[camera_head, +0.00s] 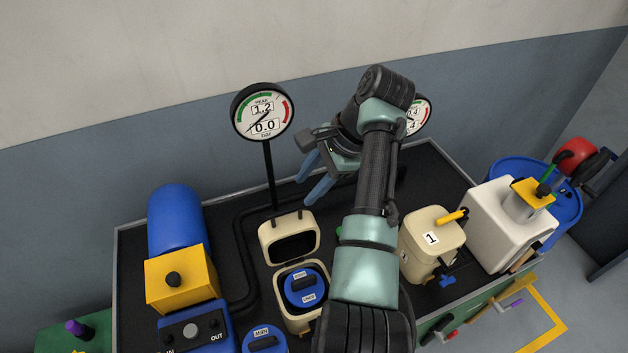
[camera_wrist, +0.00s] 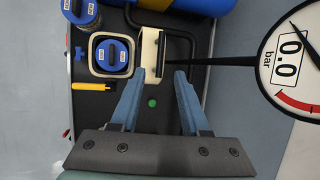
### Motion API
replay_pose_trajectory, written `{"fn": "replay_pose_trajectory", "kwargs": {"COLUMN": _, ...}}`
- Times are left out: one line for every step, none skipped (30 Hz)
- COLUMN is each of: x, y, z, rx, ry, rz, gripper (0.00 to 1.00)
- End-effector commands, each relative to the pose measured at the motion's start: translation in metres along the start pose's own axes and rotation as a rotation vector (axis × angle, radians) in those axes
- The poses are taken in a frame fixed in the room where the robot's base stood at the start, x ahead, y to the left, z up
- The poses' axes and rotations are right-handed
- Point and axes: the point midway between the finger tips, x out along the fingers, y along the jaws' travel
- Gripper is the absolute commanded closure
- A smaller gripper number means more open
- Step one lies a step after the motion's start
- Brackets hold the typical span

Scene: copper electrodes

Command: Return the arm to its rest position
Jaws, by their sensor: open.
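My gripper (camera_head: 315,178) is raised above the black bench top, to the right of the left gauge's post. Its two blue fingers are apart with nothing between them, and they also show in the wrist view (camera_wrist: 156,80). My arm reaches up from the bottom of the head view and bends at the top, hiding part of the bench and part of the right gauge.
A round gauge (camera_head: 263,113) on a thin post stands close left of my gripper. An open cream box (camera_head: 288,241) holds a blue-capped item (camera_head: 303,288). A cream box marked 1 (camera_head: 432,240) and a white container (camera_head: 505,225) stand right. A blue-and-yellow machine (camera_head: 180,280) stands left.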

Motion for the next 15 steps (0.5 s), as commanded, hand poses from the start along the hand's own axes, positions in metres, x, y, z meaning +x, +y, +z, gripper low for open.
{"fn": "replay_pose_trajectory", "kwargs": {"x": -0.006, "y": 0.0, "z": -0.001, "rx": 0.001, "ry": 0.001, "rz": -0.002, "gripper": 0.54}}
{"fn": "replay_pose_trajectory", "kwargs": {"x": -0.009, "y": 0.0, "z": -0.001, "rx": 0.001, "ry": 0.001, "rz": -0.002, "gripper": 0.54}}
{"fn": "replay_pose_trajectory", "kwargs": {"x": -0.013, "y": 0.0, "z": -0.001, "rx": 0.001, "ry": 0.001, "rz": -0.002, "gripper": 0.54}}
{"fn": "replay_pose_trajectory", "kwargs": {"x": -0.015, "y": 0.0, "z": -0.001, "rx": 0.001, "ry": 0.001, "rz": -0.001, "gripper": 0.54}}
{"fn": "replay_pose_trajectory", "kwargs": {"x": -0.017, "y": 0.0, "z": -0.001, "rx": 0.001, "ry": 0.0, "rz": -0.001, "gripper": 0.54}}
{"fn": "replay_pose_trajectory", "kwargs": {"x": -0.019, "y": 0.0, "z": -0.001, "rx": 0.002, "ry": 0.0, "rz": -0.001, "gripper": 0.54}}
{"fn": "replay_pose_trajectory", "kwargs": {"x": -0.02, "y": 0.0, "z": -0.001, "rx": 0.002, "ry": 0.0, "rz": -0.001, "gripper": 0.54}}
{"fn": "replay_pose_trajectory", "kwargs": {"x": -0.02, "y": 0.0, "z": 0.0, "rx": 0.002, "ry": 0.0, "rz": 0.0, "gripper": 0.54}}
{"fn": "replay_pose_trajectory", "kwargs": {"x": -0.021, "y": 0.0, "z": 0.0, "rx": 0.002, "ry": 0.0, "rz": 0.0, "gripper": 0.54}}
{"fn": "replay_pose_trajectory", "kwargs": {"x": -0.021, "y": 0.0, "z": 0.0, "rx": 0.002, "ry": 0.0, "rz": 0.0, "gripper": 0.54}}
{"fn": "replay_pose_trajectory", "kwargs": {"x": -0.021, "y": 0.0, "z": 0.0, "rx": 0.002, "ry": 0.0, "rz": 0.0, "gripper": 0.54}}
{"fn": "replay_pose_trajectory", "kwargs": {"x": -0.021, "y": 0.0, "z": 0.0, "rx": 0.002, "ry": 0.0, "rz": 0.0, "gripper": 0.54}}
{"fn": "replay_pose_trajectory", "kwargs": {"x": -0.021, "y": 0.0, "z": 0.0, "rx": 0.002, "ry": 0.0, "rz": 0.0, "gripper": 0.54}}
{"fn": "replay_pose_trajectory", "kwargs": {"x": -0.021, "y": 0.0, "z": 0.0, "rx": 0.002, "ry": 0.0, "rz": 0.0, "gripper": 0.54}}
{"fn": "replay_pose_trajectory", "kwargs": {"x": -0.021, "y": 0.0, "z": 0.0, "rx": 0.001, "ry": 0.0, "rz": 0.0, "gripper": 0.54}}
